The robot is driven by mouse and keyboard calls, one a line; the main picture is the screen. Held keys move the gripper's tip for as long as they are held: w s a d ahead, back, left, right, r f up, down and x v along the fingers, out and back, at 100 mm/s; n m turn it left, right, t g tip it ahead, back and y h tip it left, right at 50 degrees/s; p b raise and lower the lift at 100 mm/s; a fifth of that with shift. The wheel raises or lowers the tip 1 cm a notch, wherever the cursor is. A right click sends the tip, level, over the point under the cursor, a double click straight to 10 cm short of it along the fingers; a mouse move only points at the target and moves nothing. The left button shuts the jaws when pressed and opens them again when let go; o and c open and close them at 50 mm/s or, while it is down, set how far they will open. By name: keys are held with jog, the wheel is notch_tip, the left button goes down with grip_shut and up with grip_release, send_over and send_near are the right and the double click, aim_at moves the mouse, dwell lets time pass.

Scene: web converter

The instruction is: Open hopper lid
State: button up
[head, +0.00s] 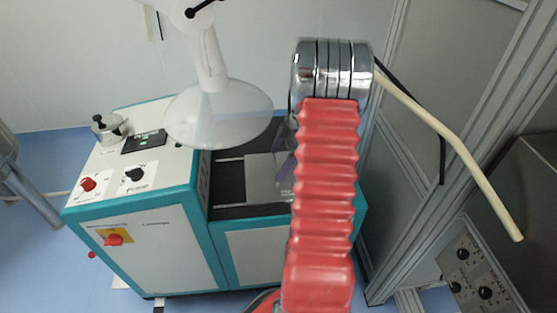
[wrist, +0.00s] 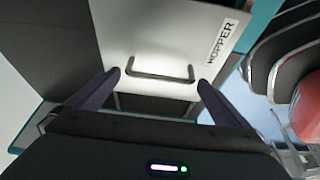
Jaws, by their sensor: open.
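The hopper lid (wrist: 165,35) is a pale panel with a "HOPPER" label (wrist: 222,40) in the wrist view. It appears to lie flat in the dark machine top. A dark grey bar handle (wrist: 160,78) runs across it near its lower edge. My gripper (wrist: 158,80) is open, with one dark finger on each side of the handle. The handle shows between the fingertips; I cannot tell the depth between them. In the head view the lid (head: 262,178) is partly hidden behind my red arm, and a bit of my gripper (head: 286,166) shows beside it.
The teal and white machine (head: 160,255) has a control top with a red knob (head: 88,185) and a black knob (head: 134,175). A translucent funnel-shaped piece (head: 218,115) hangs over its top. A grey metal frame (head: 440,140) stands close on the right.

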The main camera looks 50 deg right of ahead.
jog(key=c, duration=1.2)
jog(key=shift+o, duration=0.2)
jog(key=shift+r, duration=0.1)
